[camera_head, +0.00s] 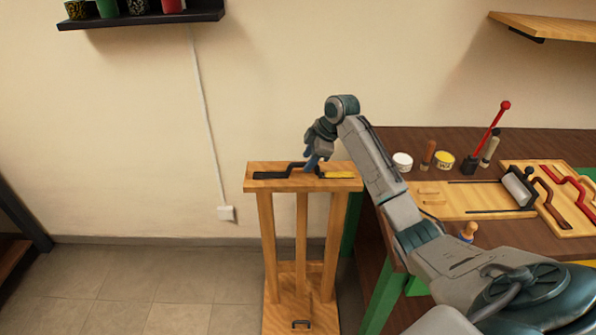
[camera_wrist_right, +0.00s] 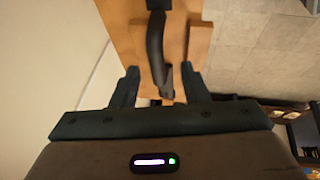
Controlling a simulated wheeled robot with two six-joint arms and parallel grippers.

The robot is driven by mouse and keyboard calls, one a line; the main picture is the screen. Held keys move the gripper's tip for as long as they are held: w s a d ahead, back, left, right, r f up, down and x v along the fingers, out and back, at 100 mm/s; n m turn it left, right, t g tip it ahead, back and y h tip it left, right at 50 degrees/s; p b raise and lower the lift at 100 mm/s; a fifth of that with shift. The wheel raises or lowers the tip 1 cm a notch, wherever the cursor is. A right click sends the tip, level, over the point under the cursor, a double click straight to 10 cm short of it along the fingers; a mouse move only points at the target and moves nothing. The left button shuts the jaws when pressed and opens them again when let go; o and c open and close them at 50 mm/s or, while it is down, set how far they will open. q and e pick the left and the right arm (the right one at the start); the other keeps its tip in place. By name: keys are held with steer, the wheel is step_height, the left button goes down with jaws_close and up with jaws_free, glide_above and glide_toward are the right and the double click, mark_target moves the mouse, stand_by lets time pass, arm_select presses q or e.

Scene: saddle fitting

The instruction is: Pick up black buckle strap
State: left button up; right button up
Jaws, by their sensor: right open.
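The black buckle strap (camera_head: 270,175) lies on top of a wooden stand (camera_head: 256,184), its flat end at the left and a raised bend toward the right. My right gripper (camera_head: 311,163) is just above the strap's right end, partly hiding the stand top. In the right wrist view the strap (camera_wrist_right: 156,45) runs down from the top edge to between the fingers of my open right gripper (camera_wrist_right: 160,80). A finger is on each side of its near end, with gaps visible. Contact cannot be seen. My left gripper is not in view.
A dark workbench (camera_head: 400,141) stands at the right with jars, a red-knobbed lever (camera_head: 488,135) and wooden boards (camera_head: 455,198). The floor left of the stand is clear.

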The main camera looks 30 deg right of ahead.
steer(key=x, duration=0.1)
steer(key=p+x, duration=0.1)
steer(key=x, duration=0.1)
steer(key=shift+d+f, duration=0.15)
steer(key=shift+d, duration=0.1)
steer(key=shift+w+a+f, duration=0.1)
steer(key=shift+w+f, duration=0.1)
steer(key=shift+f, duration=0.1)
jaws_close()
